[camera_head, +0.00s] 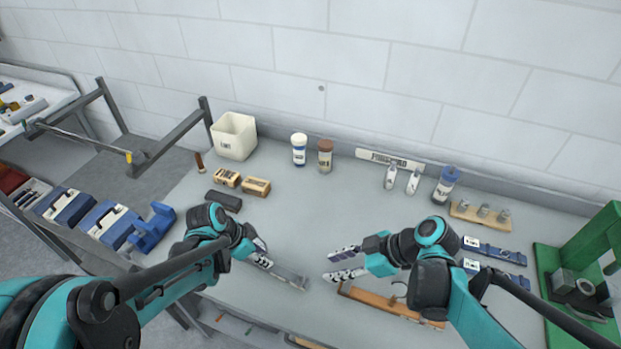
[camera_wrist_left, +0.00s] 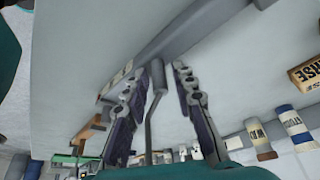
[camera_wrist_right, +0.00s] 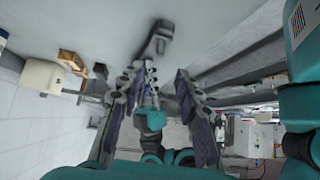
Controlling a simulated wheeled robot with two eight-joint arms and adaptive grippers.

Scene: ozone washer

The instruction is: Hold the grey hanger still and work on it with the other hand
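The grey hanger (camera_head: 290,279) lies on the grey table in front of my left gripper (camera_head: 261,253). In the left wrist view its wide bar (camera_wrist_left: 185,32) runs across beyond the fingers, and a thin grey stem stands between them. The left fingers (camera_wrist_left: 160,75) are apart, with a clear gap on at least the right side of the stem. The right wrist view shows the hanger's end (camera_wrist_right: 158,40) near the left gripper. My right gripper (camera_head: 346,263) is open and empty, to the right of the hanger and apart from it.
A brown wooden bar (camera_head: 375,299) with a thin hook lies beneath my right arm. Bottles, wooden blocks and a white bin (camera_head: 233,137) stand along the back. Blue-labelled straps (camera_head: 495,250) and a green press (camera_head: 585,255) are at right. The table's middle is clear.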

